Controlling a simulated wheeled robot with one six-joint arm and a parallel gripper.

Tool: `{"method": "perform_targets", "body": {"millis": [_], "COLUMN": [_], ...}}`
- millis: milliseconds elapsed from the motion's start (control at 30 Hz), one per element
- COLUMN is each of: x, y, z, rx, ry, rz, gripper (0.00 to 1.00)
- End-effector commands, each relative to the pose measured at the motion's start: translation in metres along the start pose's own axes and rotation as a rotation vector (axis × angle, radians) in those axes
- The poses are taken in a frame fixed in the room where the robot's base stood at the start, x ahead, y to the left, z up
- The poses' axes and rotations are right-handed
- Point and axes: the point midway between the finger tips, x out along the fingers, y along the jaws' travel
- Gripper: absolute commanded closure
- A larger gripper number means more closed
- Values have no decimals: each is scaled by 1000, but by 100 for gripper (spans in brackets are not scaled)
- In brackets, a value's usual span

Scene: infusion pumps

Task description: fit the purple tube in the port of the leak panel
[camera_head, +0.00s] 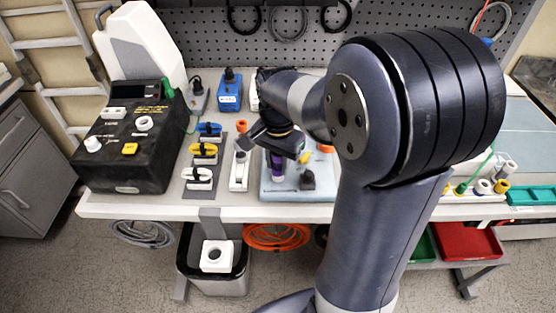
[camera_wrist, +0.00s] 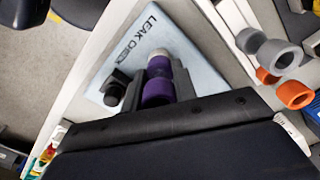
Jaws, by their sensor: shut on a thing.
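My gripper (camera_head: 278,148) is over the pale blue leak panel (camera_head: 285,192) on the bench. It is shut on the purple tube (camera_head: 277,170), which points down toward the panel. In the wrist view the purple tube (camera_wrist: 157,90) sits between the two dark fingers of my gripper (camera_wrist: 158,80), over the leak panel (camera_wrist: 190,75) with its printed lettering. A pale round end (camera_wrist: 159,55) shows at the tube's far end; I cannot tell whether it is the tube's tip or the port. Whether the tube is seated is hidden.
A black fitting (camera_head: 307,179) stands on the panel, close to the tube's right. A white strip (camera_head: 239,170) with a fitting and a mat with several clamps (camera_head: 202,150) lie left. A black pump box (camera_head: 135,150) is farther left. Grey (camera_wrist: 280,55) and orange (camera_wrist: 295,95) cylinders stand near the panel.

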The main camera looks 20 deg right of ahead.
Motion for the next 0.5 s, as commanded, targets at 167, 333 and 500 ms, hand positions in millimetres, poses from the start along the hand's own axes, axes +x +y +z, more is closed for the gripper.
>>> {"method": "perform_targets", "body": {"millis": [167, 333, 500], "x": [1, 1, 1], "y": [0, 0, 0], "z": [0, 0, 0], "rx": [0, 0, 0], "ry": [0, 0, 0], "rz": [0, 0, 0], "gripper": [95, 95, 61]}}
